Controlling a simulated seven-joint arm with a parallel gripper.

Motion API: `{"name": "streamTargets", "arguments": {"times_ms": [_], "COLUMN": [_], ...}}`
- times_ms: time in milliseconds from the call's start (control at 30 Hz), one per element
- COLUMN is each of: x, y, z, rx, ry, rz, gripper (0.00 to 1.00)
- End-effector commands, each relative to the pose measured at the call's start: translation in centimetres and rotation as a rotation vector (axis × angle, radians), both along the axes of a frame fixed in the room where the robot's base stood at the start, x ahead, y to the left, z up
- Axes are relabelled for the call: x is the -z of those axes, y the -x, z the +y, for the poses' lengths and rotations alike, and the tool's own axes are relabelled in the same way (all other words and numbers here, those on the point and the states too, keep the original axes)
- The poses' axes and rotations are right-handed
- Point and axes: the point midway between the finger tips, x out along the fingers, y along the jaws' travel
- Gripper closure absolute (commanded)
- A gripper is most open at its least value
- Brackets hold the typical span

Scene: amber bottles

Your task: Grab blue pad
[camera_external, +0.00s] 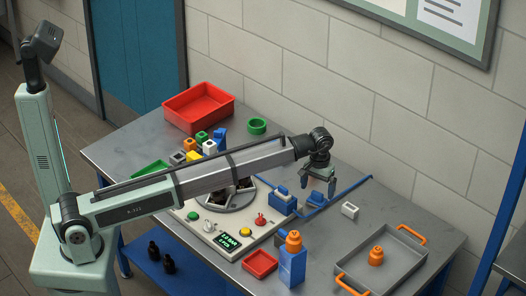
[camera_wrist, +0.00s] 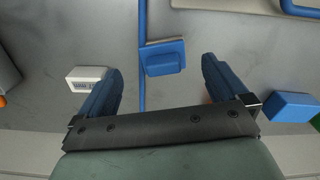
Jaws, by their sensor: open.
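The blue pad (camera_wrist: 163,60) lies on the grey table in the wrist view, small and block-like, beside a thin blue strip. It seems to be the blue piece (camera_external: 316,200) just below my gripper in the external view. My gripper (camera_external: 318,186) hangs above the table, pointing down, with its fingers apart. In the wrist view the two blue fingers of my gripper (camera_wrist: 162,76) stand wide on either side of the pad, with nothing between them in hold. I cannot tell the exact height above the pad.
A white block (camera_wrist: 88,78) lies near the left finger, also seen in the external view (camera_external: 349,210). A blue block (camera_external: 283,202) stands left of my gripper. A blue bottle-like piece with orange top (camera_external: 292,262), an orange-handled tray (camera_external: 391,262) and a red bin (camera_external: 200,105) stand around.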

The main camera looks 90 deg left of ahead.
Motion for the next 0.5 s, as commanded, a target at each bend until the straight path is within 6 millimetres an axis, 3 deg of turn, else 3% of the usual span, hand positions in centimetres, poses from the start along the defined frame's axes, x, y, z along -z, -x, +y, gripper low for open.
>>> {"name": "streamTargets", "arguments": {"times_ms": [400,500], "x": [4.6,5.0], "y": [-0.1,-0.2], "z": [0.8,0.8], "rx": [0.0,0.0], "ry": [0.0,0.0], "rz": [0.0,0.0], "gripper": [0.0,0.0]}}
